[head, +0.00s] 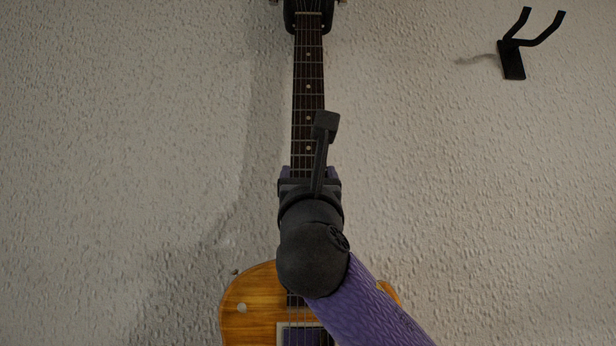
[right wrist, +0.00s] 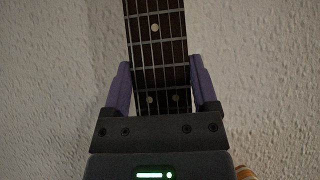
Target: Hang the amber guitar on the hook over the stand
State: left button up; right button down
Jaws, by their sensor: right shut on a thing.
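The amber guitar (head: 253,301) is upright against the textured wall in the head view, with its dark neck (head: 308,75) rising to the top edge, where the headstock is cut off. My right gripper (head: 310,172) is shut on the guitar's neck, a little above the body. In the right wrist view the two purple fingers (right wrist: 162,85) stand on either side of the neck (right wrist: 157,40). A black two-pronged wall hook (head: 514,58) is at the upper right of the head view, empty and apart from the guitar. The stand and my left gripper are not in view.
A pale textured wall (head: 450,170) fills the background. The wall between the guitar and the hook is bare. A shadow of the guitar falls on the wall to its left.

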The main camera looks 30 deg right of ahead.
jog(key=shift+s, duration=0.1)
jog(key=shift+c, duration=0.8)
grip_release()
jog(key=shift+o, duration=0.8)
jog(key=shift+s+a+r, duration=0.1)
jog(key=shift+s, duration=0.05)
jog(key=b+v, duration=0.4)
jog(key=shift+f, duration=0.4)
jog(key=shift+s+a+f+b, duration=0.1)
jog(key=shift+s+a+b, duration=0.05)
jog(key=shift+b, duration=0.15)
jog(key=shift+s, duration=0.1)
